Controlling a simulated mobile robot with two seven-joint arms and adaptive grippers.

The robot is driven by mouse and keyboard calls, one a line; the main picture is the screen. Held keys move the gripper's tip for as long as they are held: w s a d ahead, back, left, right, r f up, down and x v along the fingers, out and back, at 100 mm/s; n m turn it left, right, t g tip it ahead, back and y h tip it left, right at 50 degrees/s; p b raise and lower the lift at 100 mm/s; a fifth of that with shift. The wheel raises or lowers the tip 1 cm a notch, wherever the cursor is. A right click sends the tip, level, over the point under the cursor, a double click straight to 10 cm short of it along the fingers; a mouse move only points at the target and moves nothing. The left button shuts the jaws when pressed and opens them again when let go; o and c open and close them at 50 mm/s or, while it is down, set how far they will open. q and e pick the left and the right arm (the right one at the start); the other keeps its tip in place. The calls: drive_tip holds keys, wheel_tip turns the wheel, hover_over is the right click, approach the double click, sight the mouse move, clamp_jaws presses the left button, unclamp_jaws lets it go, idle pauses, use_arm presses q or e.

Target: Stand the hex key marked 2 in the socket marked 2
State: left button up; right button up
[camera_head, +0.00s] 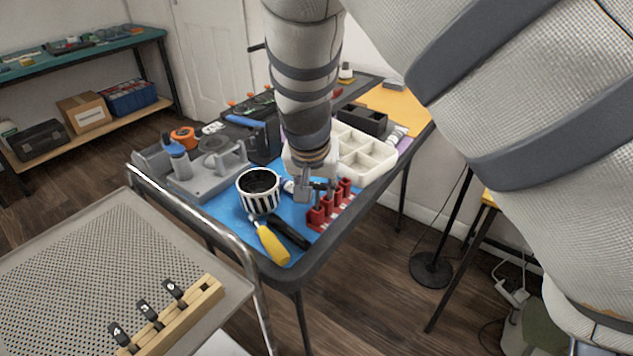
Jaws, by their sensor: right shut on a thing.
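A wooden block (180,322) lies on the perforated metal tray at lower left. Several black hex keys with white number tags stand in it, among them one that reads 4 (118,334) and one that reads 3 (148,311). The tag on the rightmost key (174,290) is too small to read surely. A dark opening (206,287) shows near the block's right end. My right gripper (304,193) points down over the blue mat, beside a red rack. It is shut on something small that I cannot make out. My left gripper is not in view.
The red rack (331,217) has several upright red parts. A striped cup (259,196), a yellow-handled tool (272,244) and a white compartment tray (365,160) crowd the blue mat (225,207). The perforated tray (75,262) has much free surface.

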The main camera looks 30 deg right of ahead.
drive_tip(key=shift+f, duration=0.25)
idle(0.3)
drive_tip(key=shift+f, duration=0.2)
drive_tip(key=o, duration=1.2)
drive_tip(key=shift+o, duration=0.9)
drive_tip(key=shift+r, duration=0.1)
